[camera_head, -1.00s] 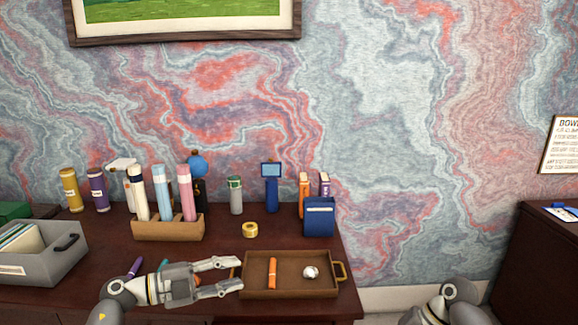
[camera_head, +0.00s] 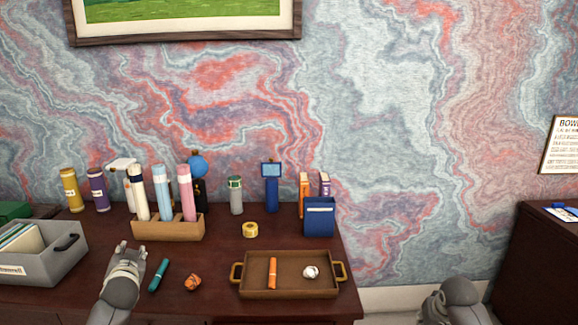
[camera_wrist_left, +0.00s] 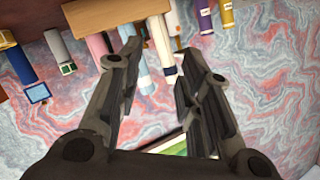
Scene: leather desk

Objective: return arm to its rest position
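My left gripper (camera_head: 130,254) is at the lower left of the head view, over the front of the desk between the grey bin and the teal marker. In the left wrist view the left gripper (camera_wrist_left: 160,55) has its two fingers spread apart with nothing between them. My right arm shows only as a grey rounded link at the lower right of the head view, and its gripper is out of sight.
A brown tray (camera_head: 289,294) holds an orange marker (camera_head: 272,273) and a white ball (camera_head: 310,272). A teal marker (camera_head: 159,275) and crumpled orange piece (camera_head: 193,282) lie left of it. A grey bin (camera_head: 55,266) and wooden holder (camera_head: 168,232) stand nearby.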

